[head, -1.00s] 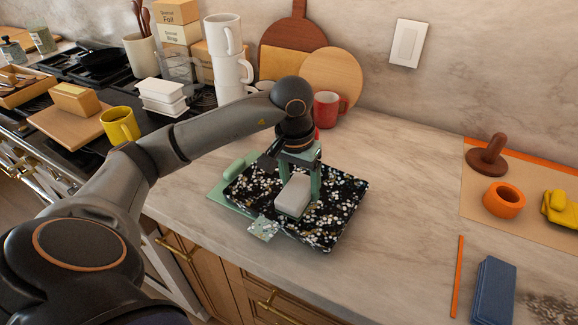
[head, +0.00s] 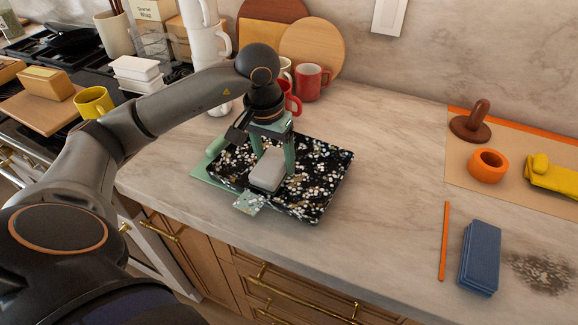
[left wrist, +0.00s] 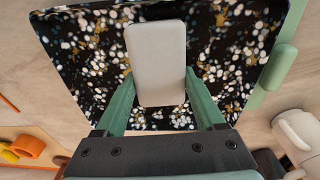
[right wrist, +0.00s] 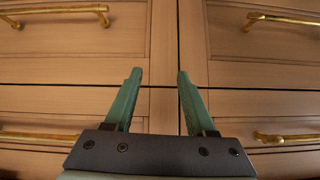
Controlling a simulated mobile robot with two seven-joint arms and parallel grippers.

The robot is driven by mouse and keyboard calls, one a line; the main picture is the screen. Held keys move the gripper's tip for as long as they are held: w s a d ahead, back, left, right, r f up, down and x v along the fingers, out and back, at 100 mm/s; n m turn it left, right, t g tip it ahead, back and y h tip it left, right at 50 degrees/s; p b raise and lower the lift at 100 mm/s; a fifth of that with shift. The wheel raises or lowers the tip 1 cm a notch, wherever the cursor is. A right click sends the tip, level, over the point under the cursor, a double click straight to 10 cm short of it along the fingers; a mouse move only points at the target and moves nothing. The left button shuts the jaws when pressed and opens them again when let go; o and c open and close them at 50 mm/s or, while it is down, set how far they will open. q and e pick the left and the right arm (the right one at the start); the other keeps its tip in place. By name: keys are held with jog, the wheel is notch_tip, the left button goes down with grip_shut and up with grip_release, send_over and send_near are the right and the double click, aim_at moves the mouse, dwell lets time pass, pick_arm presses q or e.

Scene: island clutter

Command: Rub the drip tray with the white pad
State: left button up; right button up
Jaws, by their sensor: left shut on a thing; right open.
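The drip tray (head: 328,167) is a black speckled slab with white and tan flecks, lying on the counter. The white pad (head: 268,168) is a pale block on the tray. My left gripper (head: 272,160) is shut on the pad from above. In the left wrist view the pad (left wrist: 156,52) sits between the green fingers (left wrist: 157,92), over the speckled tray (left wrist: 228,50). Whether the pad's underside touches the tray is hidden. My right gripper (right wrist: 154,78) is open and empty, facing wooden drawer fronts.
A green board (head: 204,172) shows under the tray's left side. Red mugs (head: 311,82) stand behind it. At right lie an orange stick (head: 444,241), a blue block (head: 480,257), an orange ring (head: 488,165) and a brown-handled tool (head: 471,123). Counter between is clear.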

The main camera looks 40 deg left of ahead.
aim_at(253, 165)
pick_arm(q)
jog(key=a, duration=0.1)
jog(key=a+b, duration=0.1)
jog(key=a, duration=0.2)
jog(key=shift+s+a+b, duration=0.3)
jog(key=shift+s+b, duration=0.1)
jog(key=shift+a, duration=0.5)
jog(key=shift+f+b, duration=0.4)
jog(key=shift+b, duration=0.1)
